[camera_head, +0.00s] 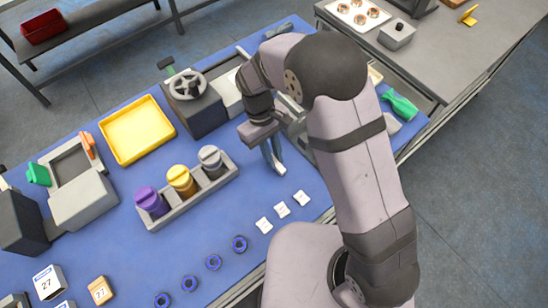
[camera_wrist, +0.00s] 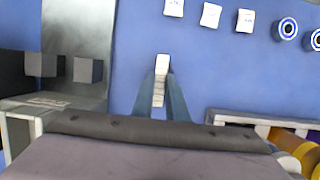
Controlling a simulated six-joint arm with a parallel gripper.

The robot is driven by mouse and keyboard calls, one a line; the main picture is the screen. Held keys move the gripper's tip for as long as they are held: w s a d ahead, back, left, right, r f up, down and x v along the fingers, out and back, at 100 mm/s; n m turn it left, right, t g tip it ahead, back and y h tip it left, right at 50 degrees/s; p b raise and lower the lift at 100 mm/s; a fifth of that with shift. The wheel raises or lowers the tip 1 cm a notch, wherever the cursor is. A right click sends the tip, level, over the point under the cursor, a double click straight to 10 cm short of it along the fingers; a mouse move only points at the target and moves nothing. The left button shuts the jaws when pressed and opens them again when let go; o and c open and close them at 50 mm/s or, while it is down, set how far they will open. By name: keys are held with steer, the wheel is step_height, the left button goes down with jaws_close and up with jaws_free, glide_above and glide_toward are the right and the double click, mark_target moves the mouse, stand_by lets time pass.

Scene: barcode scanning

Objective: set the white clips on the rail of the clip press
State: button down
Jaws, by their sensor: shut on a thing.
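My gripper (camera_head: 277,165) points down over the blue table, its two blue-grey fingers close together. In the wrist view its fingers (camera_wrist: 161,100) are shut on a white clip (camera_wrist: 162,62), whose end sticks out past the tips. Three more white clips lie in a row: one (camera_head: 264,225), one (camera_head: 282,209) and one (camera_head: 301,198). They also show at the top of the wrist view (camera_wrist: 211,15). A grey metal fixture with dark blocks (camera_wrist: 80,28) stands left in the wrist view, possibly the clip press. My arm hides much of that area in the head view.
A grey holder (camera_head: 215,188) with purple, yellow and grey capped items stands left of my gripper. Several blue rings (camera_head: 213,262) lie along the front. A yellow tray (camera_head: 137,130) and a dark box with a handwheel (camera_head: 195,105) are farther back. The table around the clips is clear.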

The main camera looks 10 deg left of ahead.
mark_target(278, 166)
step_height(278, 166, up, 10)
steer(key=b, duration=0.2)
steer(key=shift+f+b, duration=0.15)
steer(key=shift+b, duration=0.2)
steer(key=w+d+r+m, duration=0.3)
steer(key=w+d+r, duration=0.1)
steer(key=d+r, duration=0.5)
steer(key=w+d+r+m+g+y, duration=0.1)
steer(key=d+m, duration=0.5)
steer(key=d, duration=1.2)
steer(key=shift+w+y, duration=0.2)
steer(key=shift+y, duration=0.5)
